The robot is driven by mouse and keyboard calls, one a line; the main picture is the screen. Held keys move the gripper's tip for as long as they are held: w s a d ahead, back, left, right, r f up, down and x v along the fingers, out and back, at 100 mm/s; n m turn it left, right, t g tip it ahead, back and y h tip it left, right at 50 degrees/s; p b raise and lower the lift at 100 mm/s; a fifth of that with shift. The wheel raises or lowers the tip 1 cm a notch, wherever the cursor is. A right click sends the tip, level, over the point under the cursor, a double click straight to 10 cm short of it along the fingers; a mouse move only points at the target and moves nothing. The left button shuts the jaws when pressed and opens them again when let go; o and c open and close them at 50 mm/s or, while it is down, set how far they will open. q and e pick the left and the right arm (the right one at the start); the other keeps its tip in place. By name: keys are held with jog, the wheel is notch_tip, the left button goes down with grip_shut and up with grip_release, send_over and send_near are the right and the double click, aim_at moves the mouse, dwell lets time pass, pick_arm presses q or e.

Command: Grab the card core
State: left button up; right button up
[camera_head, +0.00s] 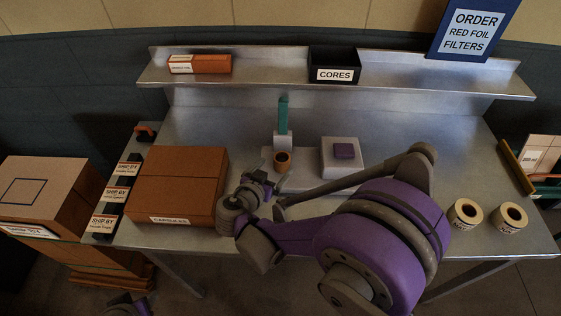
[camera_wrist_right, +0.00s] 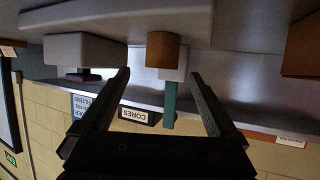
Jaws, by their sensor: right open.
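The card core (camera_head: 283,160) is a short brown open-topped cylinder. It stands upright on the light grey base of a small fixture, in front of a white block with a teal post (camera_head: 283,115). My right gripper (camera_head: 268,184) is open and empty, just in front and slightly left of the core. In the right wrist view, which is upside down, the core (camera_wrist_right: 163,49) lies beyond the open fingertips (camera_wrist_right: 159,76), roughly between them, with a gap. A purple part of my left arm (camera_head: 127,304) shows at the bottom edge; its jaws cannot be made out.
A brown capsules box (camera_head: 177,180) is close left of my right gripper. A grey block with a purple pad (camera_head: 344,151) stands right of the core. Two rolls (camera_head: 466,214) lie at the table's right. A black cores bin (camera_head: 335,64) is on the shelf.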

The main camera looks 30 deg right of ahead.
aim_at(279, 163)
jog(key=x, duration=0.7)
jog(key=shift+w+f, duration=0.15)
jog(key=shift+f, duration=0.1)
jog(key=shift+a, duration=0.1)
jog(key=c, duration=1.4)
